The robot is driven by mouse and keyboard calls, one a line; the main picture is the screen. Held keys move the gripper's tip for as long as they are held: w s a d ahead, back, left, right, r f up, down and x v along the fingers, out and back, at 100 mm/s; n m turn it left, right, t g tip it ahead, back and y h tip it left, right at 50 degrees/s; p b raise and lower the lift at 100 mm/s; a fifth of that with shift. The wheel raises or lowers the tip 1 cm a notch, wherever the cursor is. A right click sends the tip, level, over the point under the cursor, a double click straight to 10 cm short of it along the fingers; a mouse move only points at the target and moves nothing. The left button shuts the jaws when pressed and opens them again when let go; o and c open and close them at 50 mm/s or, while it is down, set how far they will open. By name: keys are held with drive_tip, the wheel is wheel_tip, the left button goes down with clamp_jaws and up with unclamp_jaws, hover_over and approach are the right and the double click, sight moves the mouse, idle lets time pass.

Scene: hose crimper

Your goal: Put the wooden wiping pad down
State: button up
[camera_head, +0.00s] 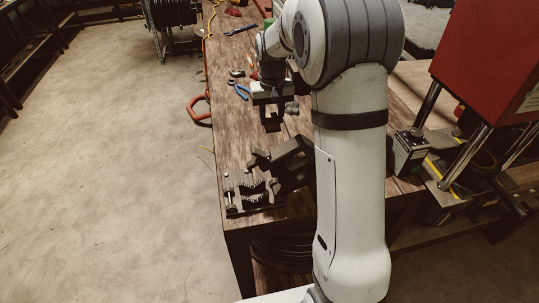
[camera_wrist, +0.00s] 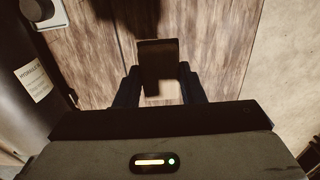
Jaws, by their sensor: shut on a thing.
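My gripper (camera_head: 271,114) hangs over the wooden bench top in the head view, partly beside my own arm. In the wrist view its two dark fingers (camera_wrist: 158,76) are shut on a dark brown, flat-faced block, which I take as the wiping pad (camera_wrist: 158,55). The pad juts out beyond the fingertips, above the bench planks (camera_wrist: 218,45). In the head view the pad is only a small dark shape under the gripper, hard to separate from the fingers. The gap between pad and bench cannot be judged exactly.
A black toothed vise-like tool (camera_head: 252,192) sits at the bench's near end. A red machine (camera_head: 490,60) stands at right. A dark labelled body (camera_wrist: 33,82) is at left in the wrist view.

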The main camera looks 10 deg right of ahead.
wheel_tip(320, 180, down, 11)
drive_tip(key=shift+s+r+p, duration=0.1)
drive_tip(key=shift+p, duration=0.95)
drive_tip(key=o, duration=1.1)
wheel_tip(320, 180, up, 11)
drive_tip(key=shift+f+b, duration=0.1)
drive_tip(key=shift+b, duration=0.8)
drive_tip(key=shift+r, duration=0.6)
